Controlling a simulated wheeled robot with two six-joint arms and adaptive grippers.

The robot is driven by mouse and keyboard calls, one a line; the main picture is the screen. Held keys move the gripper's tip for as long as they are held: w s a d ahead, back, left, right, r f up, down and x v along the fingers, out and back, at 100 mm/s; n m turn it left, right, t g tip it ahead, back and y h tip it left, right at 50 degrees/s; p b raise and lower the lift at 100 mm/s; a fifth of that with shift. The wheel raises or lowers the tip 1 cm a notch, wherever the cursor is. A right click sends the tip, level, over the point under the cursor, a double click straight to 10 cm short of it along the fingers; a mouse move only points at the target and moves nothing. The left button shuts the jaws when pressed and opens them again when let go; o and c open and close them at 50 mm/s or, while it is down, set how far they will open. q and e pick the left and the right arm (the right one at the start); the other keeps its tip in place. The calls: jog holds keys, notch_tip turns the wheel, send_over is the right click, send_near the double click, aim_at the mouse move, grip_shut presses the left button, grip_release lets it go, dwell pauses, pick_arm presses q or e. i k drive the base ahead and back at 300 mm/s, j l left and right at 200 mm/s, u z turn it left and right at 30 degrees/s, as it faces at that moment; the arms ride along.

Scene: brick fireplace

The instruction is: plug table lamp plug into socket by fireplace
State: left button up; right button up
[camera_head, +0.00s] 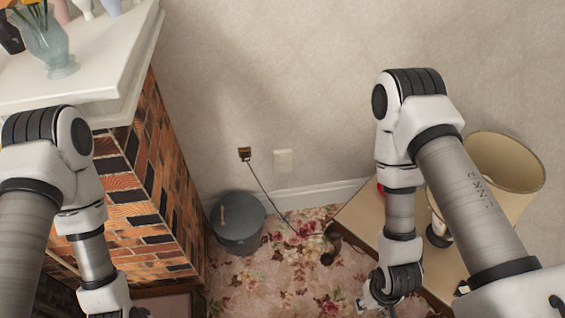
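A small brown fitting (245,153) is on the wall right of the fireplace, with a dark cord (268,197) running from it to the floor and towards the side table. I cannot tell whether it is the socket, the plug or both together. A white wall plate (283,160) is just to its right. The table lamp (503,168), with a beige shade, stands on the side table, partly behind my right arm. My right gripper (378,302) is low beside the table's front left edge, well away from the fitting; its fingers are unclear. My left gripper is below the frame.
The brick fireplace (160,180) with a white mantel (105,72) and vases fills the left. A grey bucket (238,230) stands on the floral carpet below the fitting. The wooden side table (361,216) is at right. The wall around the fitting is clear.

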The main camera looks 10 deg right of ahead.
aim_at(245, 157)
jog(key=k+j+z, duration=0.1)
jog(key=z, duration=0.35)
jog(key=k+j+z, duration=0.15)
jog(key=z, duration=0.25)
jog(key=i+j+z, duration=0.2)
jog(key=i, duration=0.4)
